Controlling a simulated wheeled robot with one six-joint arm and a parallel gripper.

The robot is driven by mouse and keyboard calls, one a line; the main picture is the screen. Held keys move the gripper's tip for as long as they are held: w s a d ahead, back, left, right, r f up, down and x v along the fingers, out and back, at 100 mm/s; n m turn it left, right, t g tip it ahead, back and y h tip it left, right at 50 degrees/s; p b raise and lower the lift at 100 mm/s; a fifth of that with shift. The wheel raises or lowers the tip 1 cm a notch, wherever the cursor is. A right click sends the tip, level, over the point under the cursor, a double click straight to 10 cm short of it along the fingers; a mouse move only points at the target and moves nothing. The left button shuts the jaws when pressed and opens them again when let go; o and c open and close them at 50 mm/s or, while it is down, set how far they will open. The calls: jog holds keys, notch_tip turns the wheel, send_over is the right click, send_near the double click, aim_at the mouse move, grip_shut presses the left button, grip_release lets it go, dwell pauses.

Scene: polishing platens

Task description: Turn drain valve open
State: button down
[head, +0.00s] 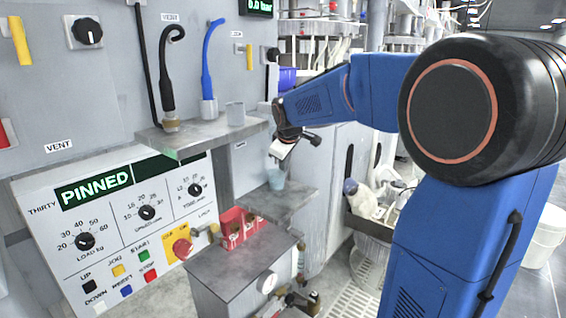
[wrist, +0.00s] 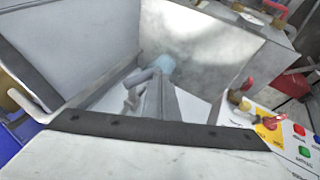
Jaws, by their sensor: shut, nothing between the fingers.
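Pipe fittings with a valve-like body (head: 298,300) sit low at the front of the grey box, beside a round gauge (head: 267,283). No label shows on them, so I cannot tell whether this is the drain valve or how it is turned. My gripper (head: 281,150) is shut and empty, pointing down above the lower shelf, well above and apart from those fittings. A pale blue cup (head: 276,179) stands on that shelf just below my gripper. In the wrist view my gripper's grey fingers (wrist: 150,88) show near the cup (wrist: 164,64).
The grey box (head: 235,262) has red holders (head: 238,228) at its back edge. The upper shelf (head: 205,134) carries hose nozzles and a cup. A control panel (head: 120,225) stands left. A basket with white bottles (head: 366,203) is to the right, beside my arm.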

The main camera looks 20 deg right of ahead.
jog(key=shift+f, duration=0.35)
dwell(0.5)
jog(key=shift+r, duration=0.2)
dwell(1.0)
